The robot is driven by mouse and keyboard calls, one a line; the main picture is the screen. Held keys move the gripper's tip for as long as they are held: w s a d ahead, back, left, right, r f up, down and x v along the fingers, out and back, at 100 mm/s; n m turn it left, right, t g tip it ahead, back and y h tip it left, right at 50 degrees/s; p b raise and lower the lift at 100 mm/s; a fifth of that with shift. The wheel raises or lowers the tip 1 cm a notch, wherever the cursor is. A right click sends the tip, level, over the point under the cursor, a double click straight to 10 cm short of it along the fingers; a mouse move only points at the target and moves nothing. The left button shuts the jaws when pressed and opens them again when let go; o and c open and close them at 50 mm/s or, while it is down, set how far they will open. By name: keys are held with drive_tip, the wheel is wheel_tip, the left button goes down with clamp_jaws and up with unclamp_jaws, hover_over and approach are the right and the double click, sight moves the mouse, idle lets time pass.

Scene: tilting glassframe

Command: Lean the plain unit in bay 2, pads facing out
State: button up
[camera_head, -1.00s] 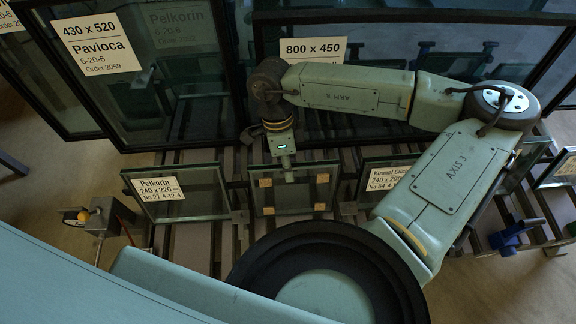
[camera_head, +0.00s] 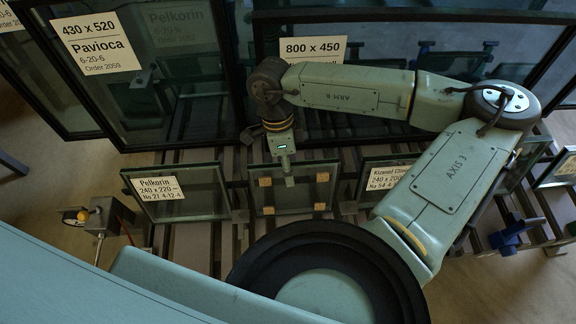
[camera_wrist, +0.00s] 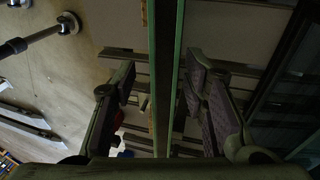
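The plain unit (camera_head: 292,204) is a dark-framed glass pane with small tan pads at its corners and no label, facing the head camera. It stands leaning on the slatted rack between two labelled units. My gripper (camera_head: 288,178) is at its top edge, near the middle. In the wrist view the unit's green-tinted edge (camera_wrist: 165,90) runs between the two fingers of my gripper (camera_wrist: 162,78). The fingers are apart, with a clear gap on the left and a narrower one on the right. Bay numbers cannot be read.
A Pelkorin unit (camera_head: 182,201) stands to the left and another labelled unit (camera_head: 375,187) to the right, partly behind my arm. Large units stand behind, among them the Pavioca unit (camera_head: 135,95) and the 800 x 450 unit (camera_head: 350,55). Blue clamps (camera_head: 515,235) are at the right.

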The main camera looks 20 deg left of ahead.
drive_tip(key=v, duration=1.2)
